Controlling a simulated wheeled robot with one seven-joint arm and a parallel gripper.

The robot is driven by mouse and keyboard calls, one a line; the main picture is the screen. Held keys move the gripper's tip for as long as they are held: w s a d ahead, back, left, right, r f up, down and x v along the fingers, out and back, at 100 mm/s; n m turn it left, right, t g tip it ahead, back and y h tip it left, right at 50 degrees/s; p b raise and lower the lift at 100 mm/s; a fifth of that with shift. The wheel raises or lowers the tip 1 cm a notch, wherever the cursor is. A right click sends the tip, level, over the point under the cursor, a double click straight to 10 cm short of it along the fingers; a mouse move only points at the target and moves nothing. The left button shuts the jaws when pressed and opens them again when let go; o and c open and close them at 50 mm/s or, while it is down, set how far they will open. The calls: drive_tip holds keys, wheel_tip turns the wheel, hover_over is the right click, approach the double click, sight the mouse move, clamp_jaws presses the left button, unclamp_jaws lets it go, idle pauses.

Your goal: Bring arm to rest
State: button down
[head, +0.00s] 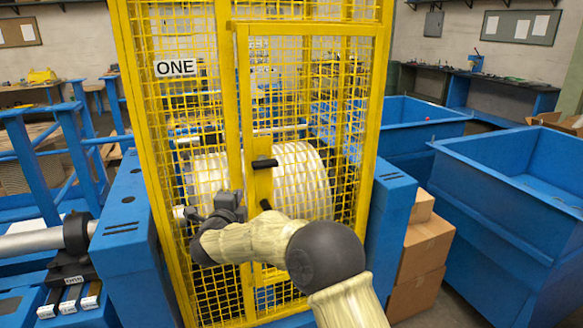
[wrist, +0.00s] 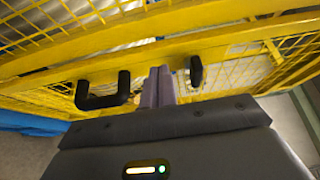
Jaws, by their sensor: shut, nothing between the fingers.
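My gripper (head: 231,200) is in front of the yellow mesh cage, left of the black handle (head: 264,163) on its door (head: 312,28). In the wrist view its two grey fingers (wrist: 159,78) are together with nothing between them. They point towards the yellow door frame, between a black U-shaped handle (wrist: 104,98) on the left and a small black part (wrist: 196,73) on the right. I cannot tell whether the fingertips touch the frame. My arm is bent across the lower front of the cage. The door looks closed.
A large pale drum (head: 302,180) sits behind the mesh. A sign reading ONE (head: 175,67) hangs at upper left. Blue bins (head: 500,215) and cardboard boxes (head: 424,243) stand at right. A blue machine with a metal shaft (head: 32,240) is at left.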

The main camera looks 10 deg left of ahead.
drive_tip(key=s+d+r+n+g+y+p, duration=0.1)
drive_tip(key=s+d+n+g+y+p, duration=0.15)
drive_tip(key=d+n, duration=0.55)
drive_tip(key=s+d+r+n+g+y+p, duration=0.15)
drive_tip(key=d+n+g+p, duration=0.3)
drive_tip(key=d, duration=0.65)
drive_tip(key=s+d+f+n+g+h+p, duration=0.2)
drive_tip(key=s+d+f+g, duration=0.1)
drive_tip(key=s+d, duration=0.9)
drive_tip(key=s+d+f+n+g+h+p, duration=0.2)
drive_tip(key=s+d+g, duration=0.3)
drive_tip(key=s+d, duration=0.7)
drive_tip(key=shift+s+d+f+n+h, duration=0.25)
drive_tip(key=shift+s+f+n+h, duration=0.25)
drive_tip(key=shift+s, duration=0.65)
drive_tip(key=shift+r, duration=0.1)
